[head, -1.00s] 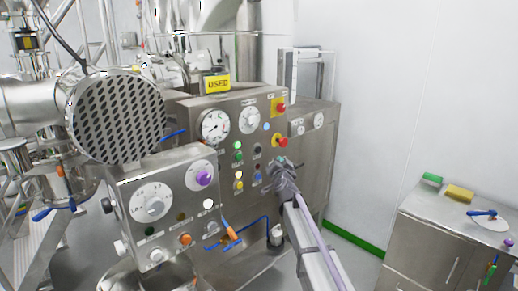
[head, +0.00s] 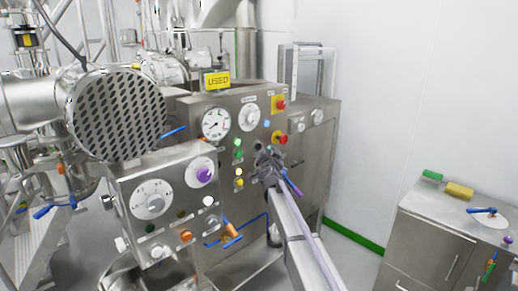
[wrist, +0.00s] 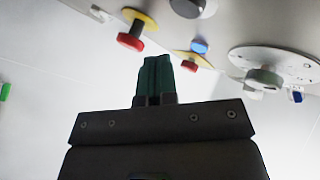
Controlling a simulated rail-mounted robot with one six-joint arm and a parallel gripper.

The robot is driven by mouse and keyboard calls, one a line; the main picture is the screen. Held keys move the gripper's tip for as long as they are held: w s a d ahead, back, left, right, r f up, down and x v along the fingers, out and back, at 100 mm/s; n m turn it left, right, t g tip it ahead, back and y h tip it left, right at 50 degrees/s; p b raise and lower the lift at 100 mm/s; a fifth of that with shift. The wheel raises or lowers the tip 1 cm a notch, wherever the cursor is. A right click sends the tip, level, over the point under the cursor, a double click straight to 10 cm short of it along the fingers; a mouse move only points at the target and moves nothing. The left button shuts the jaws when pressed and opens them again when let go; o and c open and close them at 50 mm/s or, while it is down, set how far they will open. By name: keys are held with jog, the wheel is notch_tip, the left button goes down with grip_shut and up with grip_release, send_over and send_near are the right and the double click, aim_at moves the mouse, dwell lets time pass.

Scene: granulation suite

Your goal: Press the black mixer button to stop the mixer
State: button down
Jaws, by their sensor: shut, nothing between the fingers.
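The steel control panel (head: 222,105) carries two columns of small round buttons, dials and two red knobs. My gripper (head: 264,162) is in front of the right column, over the lower buttons, and hides some of them. A dark button (head: 257,143) shows just above it in the head view. In the wrist view, my closed green fingertips (wrist: 157,78) are empty, and a dark round button (wrist: 187,6) is cut by the top edge. I cannot tell whether the fingertips touch the panel; no button is visibly under them.
Two red knobs (head: 281,104) on yellow plates sit on the panel's right side; one red knob (wrist: 131,38) is near the fingers in the wrist view. A lower front panel (head: 165,190) juts out at left. A steel cabinet (head: 430,240) stands at right, with free floor between.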

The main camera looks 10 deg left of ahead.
aim_at(263, 141)
jog(key=shift+w+a, duration=0.75)
jog(key=shift+a, duration=0.2)
dwell(1.3)
jog(key=shift+w+a, duration=0.25)
jog(key=shift+a, duration=0.1)
jog(key=shift+w+a, duration=0.3)
jog(key=shift+a, duration=0.05)
dwell(0.6)
jog(key=shift+s+d, duration=0.55)
jog(key=shift+d, duration=0.15)
jog(key=s+d, duration=0.1)
jog(key=d, duration=0.1)
jog(key=s+d, duration=0.2)
dwell(0.6)
